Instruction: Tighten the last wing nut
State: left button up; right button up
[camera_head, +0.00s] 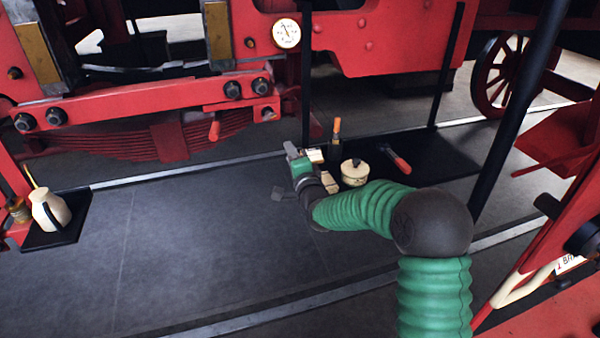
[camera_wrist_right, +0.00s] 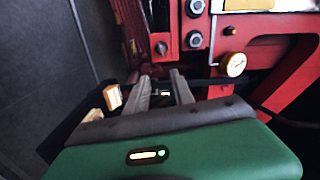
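My right gripper (camera_head: 291,150) is at the end of the green arm, above the dark floor and beside the small items on the black mat. In the right wrist view its two grey fingers (camera_wrist_right: 161,78) stand apart with a gap between them. A small pale spot shows low in that gap, too small to identify. I cannot make out a wing nut in either view. The red frame (camera_head: 140,98) carries several dark round bolts (camera_head: 232,90), which also show in the right wrist view (camera_wrist_right: 194,39). My left gripper is not in view.
The black mat (camera_head: 450,162) holds a cream can (camera_head: 355,173), a red-handled tool (camera_head: 397,159) and an orange-handled tool (camera_head: 337,128). A cream jug (camera_head: 50,211) stands at left. A white gauge (camera_head: 286,33) is on the red beam. A dark post (camera_head: 520,105) rises at right.

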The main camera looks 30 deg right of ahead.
jog(key=v, duration=1.4)
jog(key=shift+b, duration=0.35)
